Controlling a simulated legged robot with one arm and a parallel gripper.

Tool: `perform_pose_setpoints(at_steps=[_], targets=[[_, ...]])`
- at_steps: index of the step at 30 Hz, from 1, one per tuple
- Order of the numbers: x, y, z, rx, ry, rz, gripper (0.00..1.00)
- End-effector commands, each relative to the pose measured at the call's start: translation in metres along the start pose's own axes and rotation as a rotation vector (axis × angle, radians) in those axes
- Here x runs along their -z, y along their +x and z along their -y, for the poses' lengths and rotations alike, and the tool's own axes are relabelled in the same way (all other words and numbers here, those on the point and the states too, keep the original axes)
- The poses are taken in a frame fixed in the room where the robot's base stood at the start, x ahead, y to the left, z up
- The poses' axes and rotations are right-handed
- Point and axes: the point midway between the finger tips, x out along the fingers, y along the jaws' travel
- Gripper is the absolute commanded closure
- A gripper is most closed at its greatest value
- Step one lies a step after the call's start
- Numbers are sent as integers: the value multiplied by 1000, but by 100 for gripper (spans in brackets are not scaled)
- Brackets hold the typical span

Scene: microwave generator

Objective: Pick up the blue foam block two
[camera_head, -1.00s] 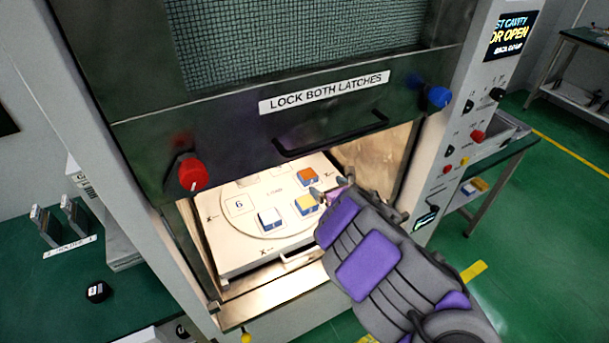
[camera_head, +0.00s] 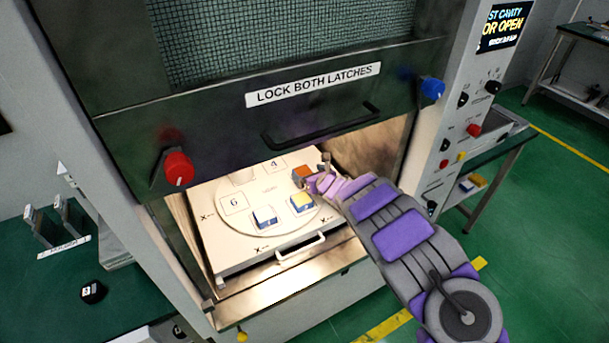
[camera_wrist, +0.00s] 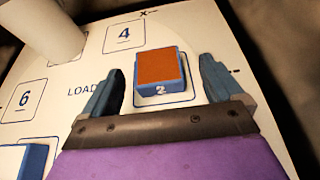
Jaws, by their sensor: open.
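The blue foam block two (camera_wrist: 159,71) has an orange top and a "2" on its blue front. In the wrist view it sits on its marked square, between and just ahead of the two fingers of my gripper (camera_wrist: 163,85). The fingers are open, with a gap on both sides of the block. In the head view the block (camera_head: 303,172) is at the right of the round turntable, and my gripper (camera_head: 316,174) is beside it, partly covering it.
A white post (camera_wrist: 45,30) stands at the wrist view's upper left.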

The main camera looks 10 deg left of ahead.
Motion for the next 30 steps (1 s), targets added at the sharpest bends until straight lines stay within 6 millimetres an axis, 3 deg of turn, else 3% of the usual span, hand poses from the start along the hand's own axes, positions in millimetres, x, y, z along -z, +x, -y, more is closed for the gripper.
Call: perform_pose_setpoints(at_steps=[18, 30], targets=[[1, 47, 1, -4, 3, 4, 6], [1, 52, 1, -1, 0, 1, 8]])
